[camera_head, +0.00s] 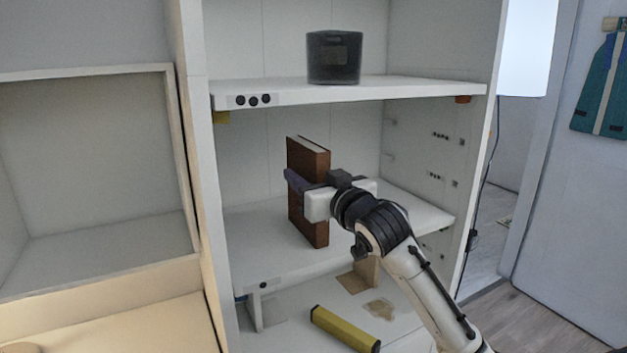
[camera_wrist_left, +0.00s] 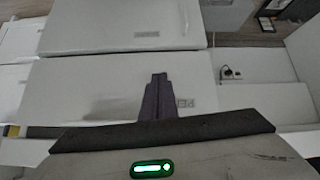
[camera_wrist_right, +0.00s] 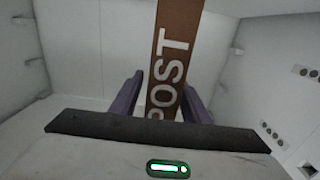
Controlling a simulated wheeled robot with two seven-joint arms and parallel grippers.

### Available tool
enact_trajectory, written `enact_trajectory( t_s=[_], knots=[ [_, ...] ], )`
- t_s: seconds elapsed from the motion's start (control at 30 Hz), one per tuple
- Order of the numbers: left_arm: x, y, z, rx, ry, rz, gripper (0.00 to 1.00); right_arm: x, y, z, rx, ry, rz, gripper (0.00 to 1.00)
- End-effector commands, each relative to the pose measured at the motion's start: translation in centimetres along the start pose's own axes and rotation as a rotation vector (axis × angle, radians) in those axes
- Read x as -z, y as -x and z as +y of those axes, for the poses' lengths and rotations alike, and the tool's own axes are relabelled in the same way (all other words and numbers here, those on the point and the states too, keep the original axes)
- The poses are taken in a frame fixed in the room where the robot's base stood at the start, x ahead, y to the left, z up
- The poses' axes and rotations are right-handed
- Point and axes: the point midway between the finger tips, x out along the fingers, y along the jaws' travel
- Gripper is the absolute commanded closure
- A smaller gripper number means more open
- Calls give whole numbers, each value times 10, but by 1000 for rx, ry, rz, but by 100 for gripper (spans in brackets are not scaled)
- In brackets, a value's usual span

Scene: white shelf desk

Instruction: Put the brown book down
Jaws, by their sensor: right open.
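The brown book (camera_head: 308,225) stands upright on the middle shelf (camera_head: 265,250) of the white shelf desk, its lower edge seeming to touch the board. My right gripper (camera_head: 303,181) is at the book's mid-height, with its jaws around the book. In the right wrist view the book's spine (camera_wrist_right: 175,50) with the white letters "POST" shows between the two open fingers (camera_wrist_right: 162,92), with a small gap on each side. My left gripper (camera_wrist_left: 156,82) shows only in the left wrist view, its fingers together and empty, over white surfaces.
A dark bin (camera_head: 334,58) stands on the upper shelf (camera_head: 400,88), above the book. A yellow box (camera_head: 345,330) lies on the lower level. The cabinet's side walls bound the space. The middle shelf is clear left of the book.

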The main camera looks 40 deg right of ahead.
Motion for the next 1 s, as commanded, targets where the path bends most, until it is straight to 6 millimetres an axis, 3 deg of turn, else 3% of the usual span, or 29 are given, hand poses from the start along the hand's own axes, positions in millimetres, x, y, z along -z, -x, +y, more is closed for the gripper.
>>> enact_trajectory(
  t_s=[0.17,0.47,0.5,0.7,1.0],
  knots=[
    [-1,-2,-1,1,0,1,100,-2,22,-1,2,0,0,58],
    [-2,-4,-1,1,-1,2,100,-2,95,-1,1,0,0,58],
    [10,8,1,1,-1,0,100,6,92,-1,4,-6,-7,58],
    [36,32,3,1,5,12,100,5,99,-2,9,-9,-8,58],
    [46,53,-2,15,14,-7,100,3,114,-1,4,-5,-4,58]
  ],
)
